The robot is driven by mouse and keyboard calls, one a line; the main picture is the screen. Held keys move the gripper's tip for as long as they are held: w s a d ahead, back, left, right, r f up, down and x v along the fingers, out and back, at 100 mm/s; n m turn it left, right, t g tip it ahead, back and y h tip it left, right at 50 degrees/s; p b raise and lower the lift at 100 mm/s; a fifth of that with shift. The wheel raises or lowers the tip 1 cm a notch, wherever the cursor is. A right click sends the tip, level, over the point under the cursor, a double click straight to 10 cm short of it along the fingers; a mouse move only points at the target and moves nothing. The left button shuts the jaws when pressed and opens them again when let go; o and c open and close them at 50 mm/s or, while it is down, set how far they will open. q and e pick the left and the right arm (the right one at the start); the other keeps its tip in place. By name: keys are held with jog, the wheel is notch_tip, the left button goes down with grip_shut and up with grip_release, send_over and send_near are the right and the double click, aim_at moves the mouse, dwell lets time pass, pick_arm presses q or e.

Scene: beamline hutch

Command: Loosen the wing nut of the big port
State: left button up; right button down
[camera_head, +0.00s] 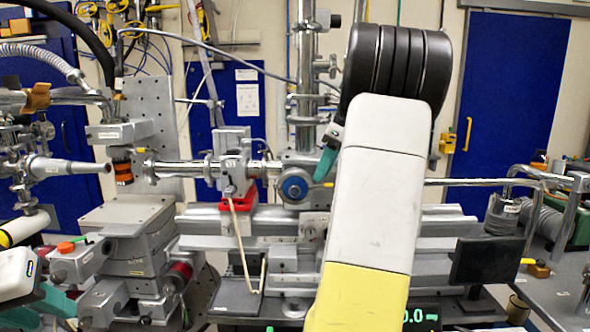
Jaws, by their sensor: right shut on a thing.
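The big port (293,186) is a round grey flange with a blue centre, below the vertical steel pipe in the middle of the beamline. My right gripper (326,164) is at the upper right edge of this port, with a teal finger pointing down and left. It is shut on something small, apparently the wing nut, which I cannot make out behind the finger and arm.
A red clamp block (238,202) stands left of the port, with a thin beige rod (240,240) below it. An orange knob (66,247) is near my left gripper. A dark flat panel (487,261) stands at the right. Steel pipes and rails crowd the middle.

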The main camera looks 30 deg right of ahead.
jog(key=shift+w+d+n+g+y, duration=0.1)
jog(key=shift+n+g+y, duration=0.15)
jog(key=shift+n, duration=0.65)
jog(key=shift+w+n+g+y, duration=0.15)
jog(key=shift+n+g, duration=0.1)
jog(key=shift+n, duration=0.65)
jog(key=shift+s, duration=0.1)
jog(key=c, duration=1)
grip_release()
jog(key=shift+o, duration=0.2)
jog(key=v, duration=0.7)
jog(key=shift+d+r, duration=0.2)
jog(key=shift+r, duration=0.15)
jog(key=shift+s, duration=0.1)
